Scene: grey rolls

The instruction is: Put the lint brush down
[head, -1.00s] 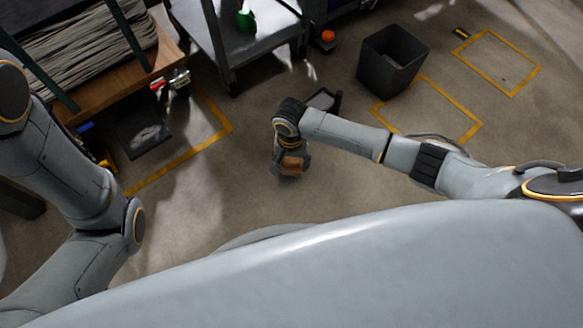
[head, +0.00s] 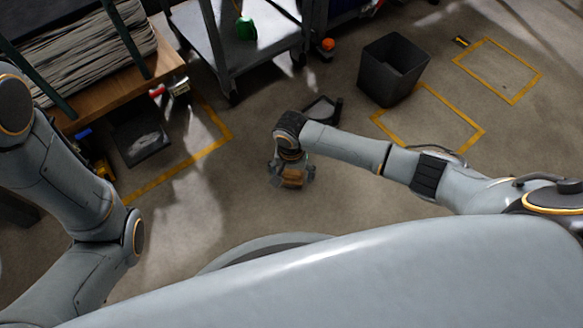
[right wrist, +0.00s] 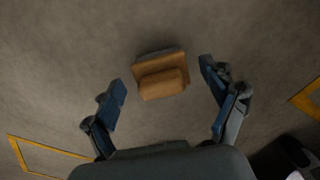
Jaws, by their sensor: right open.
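The lint brush (right wrist: 162,82), a brown block with a darker edge, shows in the right wrist view between the spread fingers of my right gripper (right wrist: 162,75). Clear gaps separate it from both blue finger pads. In the head view the brush (head: 292,178) shows as a brown patch at the end of my right arm, partly hidden by the gripper (head: 292,181). It appears to be at the floor, but its exact height is hard to tell. My left arm is at the left of the head view; its gripper is out of sight.
A dark bin (head: 392,70) stands upper right beside yellow floor markings (head: 440,118). A grey cart (head: 245,60) and a wooden bench (head: 110,85) stand at the top left. A dark tray-like object (head: 322,108) lies behind my right wrist. The floor around the brush is clear.

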